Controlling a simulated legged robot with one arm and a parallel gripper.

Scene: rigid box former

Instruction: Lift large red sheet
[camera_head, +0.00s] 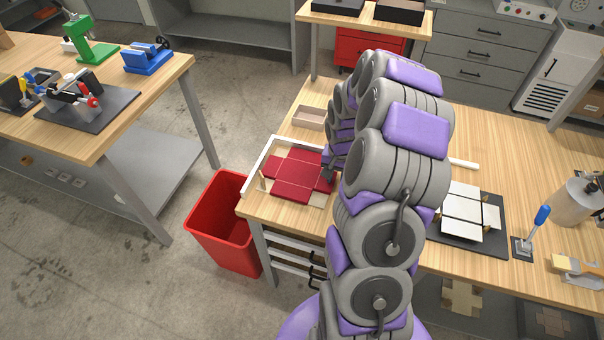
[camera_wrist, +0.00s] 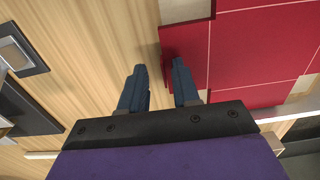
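The large red sheet (camera_head: 290,172) lies flat on the wooden table, left of my arm in the head view. It is cross-shaped with pale crease lines. It fills much of the upper right of the wrist view (camera_wrist: 250,55). My gripper (camera_wrist: 160,75) is open at the sheet's edge. Its right finger overlaps the red in the picture, and its left finger is over bare wood. Whether the fingers touch the sheet I cannot tell. In the head view my arm hides part of the gripper and the sheet's right side.
A white corner guide (camera_head: 262,163) borders the sheet, with a beige tray (camera_head: 309,117) behind. Right of my arm, a white sheet (camera_head: 461,211) rests on a dark former, near a blue-handled lever (camera_head: 542,215). A red bin (camera_head: 224,223) stands on the floor left of the table.

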